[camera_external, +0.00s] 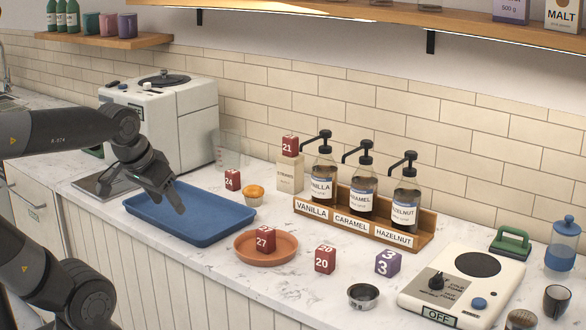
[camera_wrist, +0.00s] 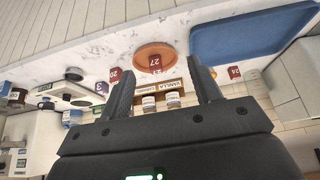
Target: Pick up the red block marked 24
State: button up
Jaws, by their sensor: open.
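My gripper (camera_external: 168,198) is open and empty, above the left part of the blue tray and to the left of the block. Both fingers show in the wrist view (camera_wrist: 163,70), apart with nothing held between them.
The blue tray (camera_external: 193,232) is empty. A muffin (camera_external: 253,196) stands just right of the block. Other red blocks are 27 (camera_external: 266,239) on an orange plate (camera_external: 245,252), 20 (camera_external: 325,260) and 21 (camera_external: 290,146) on a carton. The syrup rack (camera_external: 425,235) is farther right.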

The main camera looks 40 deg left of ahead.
jog(key=shift+o, duration=0.4)
jog(key=w+a+r+g, duration=0.1)
jog(key=w+a+r, duration=0.15)
jog(key=w, duration=0.45)
jog(key=w+a+r, duration=0.1)
jog(key=w+r, duration=0.3)
jog(key=w, duration=0.2)
jog(key=m+g, duration=0.1)
jog(key=g, duration=0.2)
send_over(232, 171)
jog(key=s, duration=0.2)
notch_tip(232, 171, down, 13)
jog(key=f, duration=0.3)
jog(key=w+f, duration=0.1)
jog(key=f, duration=0.1)
jog(key=shift+a, duration=0.2)
jog(key=f, duration=0.2)
jog(key=w+f, duration=0.1)
jog(key=f, duration=0.2)
jog(key=shift+d+f, duration=0.2)
jog(key=shift+f, duration=0.1)
jog(key=c, duration=1.1)
